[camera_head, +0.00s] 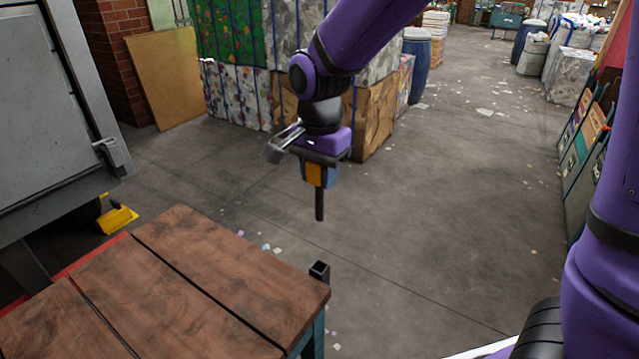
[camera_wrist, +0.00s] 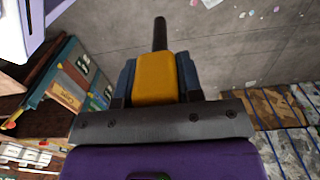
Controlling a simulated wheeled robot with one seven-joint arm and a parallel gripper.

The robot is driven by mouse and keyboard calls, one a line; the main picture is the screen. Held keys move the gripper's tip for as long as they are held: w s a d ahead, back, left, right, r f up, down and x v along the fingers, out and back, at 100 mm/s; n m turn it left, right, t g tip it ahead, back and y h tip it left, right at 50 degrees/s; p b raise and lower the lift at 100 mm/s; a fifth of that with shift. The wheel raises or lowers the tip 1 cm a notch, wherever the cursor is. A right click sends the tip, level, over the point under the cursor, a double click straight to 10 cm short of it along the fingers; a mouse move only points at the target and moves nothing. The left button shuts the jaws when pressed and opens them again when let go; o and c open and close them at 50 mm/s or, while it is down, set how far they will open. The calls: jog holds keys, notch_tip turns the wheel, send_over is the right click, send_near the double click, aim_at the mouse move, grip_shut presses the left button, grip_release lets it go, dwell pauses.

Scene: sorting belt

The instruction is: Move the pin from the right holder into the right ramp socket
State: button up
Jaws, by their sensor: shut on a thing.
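The pin shows as an orange-yellow block with a dark rod (camera_head: 319,204). My gripper (camera_head: 317,174) is shut on the orange block, and the rod hangs straight down in open air. In the wrist view, the pin's orange block (camera_wrist: 155,79) sits between the two blue-grey fingers of my gripper (camera_wrist: 157,85), with the rod pointing away from the palm. A dark, square, open-topped tube (camera_head: 319,271) stands at the table's right corner, below the pin and apart from it. I cannot tell whether it is the holder or the ramp socket. No ramp is clearly visible.
A wooden-topped table (camera_head: 215,272) fills the lower left. A grey machine cabinet (camera_head: 50,120) stands at far left, with a yellow object (camera_head: 117,219) near its foot. Bales (camera_head: 373,118) and a blue barrel (camera_head: 419,65) stand behind. The floor to the right is mostly clear.

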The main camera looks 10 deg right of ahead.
jog(key=shift+r, duration=3.35)
